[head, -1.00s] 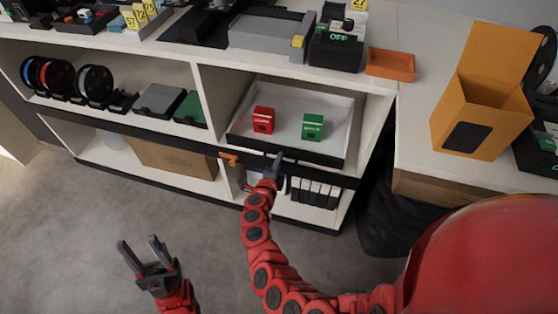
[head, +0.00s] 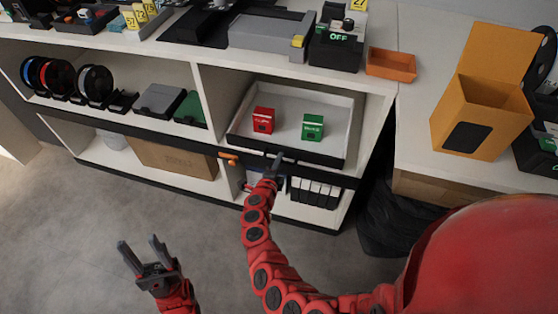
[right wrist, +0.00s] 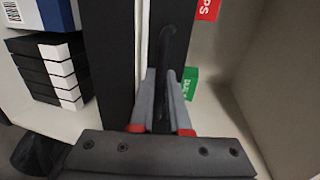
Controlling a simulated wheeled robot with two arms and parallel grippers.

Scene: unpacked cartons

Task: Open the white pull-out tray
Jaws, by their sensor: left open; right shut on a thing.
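The white pull-out tray (head: 288,124) sits in the right upper bay of the white shelf unit, with a dark front edge. A red box (head: 263,120) and a green box (head: 313,127) stand in it. My right gripper (head: 276,161) is at the middle of the tray's front. In the right wrist view its fingers (right wrist: 163,88) are shut on a dark bar-shaped handle (right wrist: 167,55). How far the tray is pulled out is hard to tell. My left gripper (head: 146,258) is open and empty, low over the floor, away from the shelf.
An orange handle (head: 228,158) sticks out just left of my right gripper. Black-and-white binders (head: 314,192) stand in the bay below. A brown carton (head: 173,158) is in the lower left bay. The grey floor (head: 90,220) before the shelf is clear.

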